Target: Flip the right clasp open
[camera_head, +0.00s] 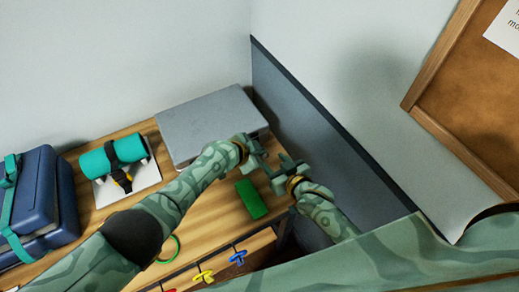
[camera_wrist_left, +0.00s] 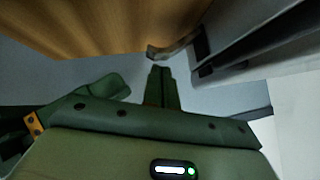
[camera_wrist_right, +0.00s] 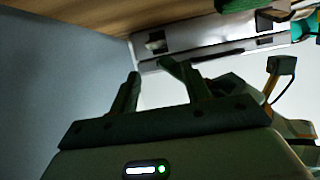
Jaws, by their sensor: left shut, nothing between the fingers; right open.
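A closed grey case (camera_head: 212,118) lies at the back of the wooden table. Its front face shows in the right wrist view, with a small pale clasp (camera_wrist_right: 156,44) near one end. In the left wrist view a curved light piece (camera_wrist_left: 174,48) sticks out beside the case (camera_wrist_left: 245,38); I cannot tell if it is the same clasp. My left gripper (camera_head: 258,150) is shut and empty, beside the case's front right corner. My right gripper (camera_head: 280,168) is open and empty, just in front of the left one. The clasps are hidden in the head view.
A green block (camera_head: 251,199) lies on the table in front of the grippers. A dark grey panel (camera_head: 310,120) bounds the right side. A teal roll (camera_head: 112,155) on a white plate and a blue strapped case (camera_head: 40,205) stand left. Coloured pulls (camera_head: 204,275) line the front edge.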

